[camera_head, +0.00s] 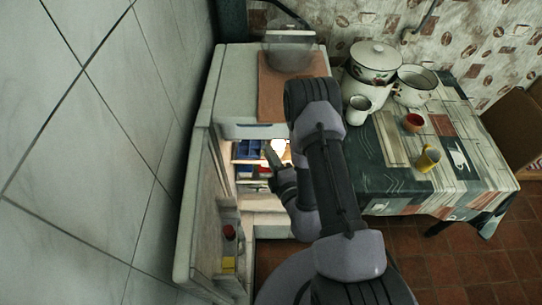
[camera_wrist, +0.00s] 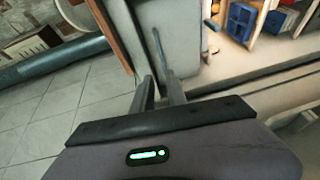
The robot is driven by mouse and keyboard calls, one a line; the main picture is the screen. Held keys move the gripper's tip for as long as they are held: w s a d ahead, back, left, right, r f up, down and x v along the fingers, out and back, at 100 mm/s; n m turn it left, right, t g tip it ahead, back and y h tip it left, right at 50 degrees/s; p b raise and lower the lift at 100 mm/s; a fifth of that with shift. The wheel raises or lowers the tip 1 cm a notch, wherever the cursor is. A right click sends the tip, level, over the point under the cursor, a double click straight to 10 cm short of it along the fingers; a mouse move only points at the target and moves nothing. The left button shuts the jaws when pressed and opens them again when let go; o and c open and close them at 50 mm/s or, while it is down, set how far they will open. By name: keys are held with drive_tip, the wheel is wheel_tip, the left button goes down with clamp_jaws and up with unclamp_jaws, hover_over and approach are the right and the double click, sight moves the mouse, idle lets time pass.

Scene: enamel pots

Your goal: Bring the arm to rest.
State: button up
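My dark arm rises through the middle of the head view and bends down toward the open fridge (camera_head: 205,215). My gripper (camera_head: 268,160) is at the fridge's lit opening, partly hidden by my own arm. In the wrist view my gripper (camera_wrist: 159,86) shows two dark fingers with a gap between them, and I see nothing held there. A pale panel lies just beyond the fingers, with a thin dark bar (camera_wrist: 161,52) on it.
The fridge door stands open on the left, beside a tiled wall. Blue containers (camera_head: 249,149) show inside. On the right a table (camera_head: 480,170) holds enamel pots (camera_head: 374,62), a white mug (camera_head: 358,109), a red cup (camera_head: 413,122) and a yellow mug (camera_head: 428,158).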

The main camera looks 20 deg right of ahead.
drive_tip(key=w+a+r+n+y+b, duration=0.2)
drive_tip(key=a+r+n+y, duration=0.3)
drive_tip(key=a+r, duration=0.1)
drive_tip(key=s+a+r+n+g+y+b, duration=0.35)
drive_tip(key=a+r+n+g+y, duration=0.2)
drive_tip(key=a+n, duration=0.2)
drive_tip(key=s+a+r+n+g+y+b, duration=0.2)
drive_tip(key=s+a+r+n+g+y, duration=0.25)
drive_tip(key=a+r+n+y, duration=0.35)
drive_tip(key=s+a+f+n+g+h+b, duration=0.2)
drive_tip(key=s+n+g+h+b, duration=0.15)
drive_tip(key=s+n+g, duration=0.7)
drive_tip(key=s+d+f+n+t+h+b, duration=0.25)
drive_tip(key=s+d+f+n+h, duration=0.4)
drive_tip(key=n, duration=0.45)
drive_tip(key=d+n+t+h+b, duration=0.4)
drive_tip(key=d+n+t+h, duration=0.2)
drive_tip(key=d, duration=0.5)
drive_tip(key=shift+w+d+r+n+t+h, duration=0.15)
drive_tip(key=shift+r+n+t+h, duration=0.25)
drive_tip(key=shift+n+h, duration=0.5)
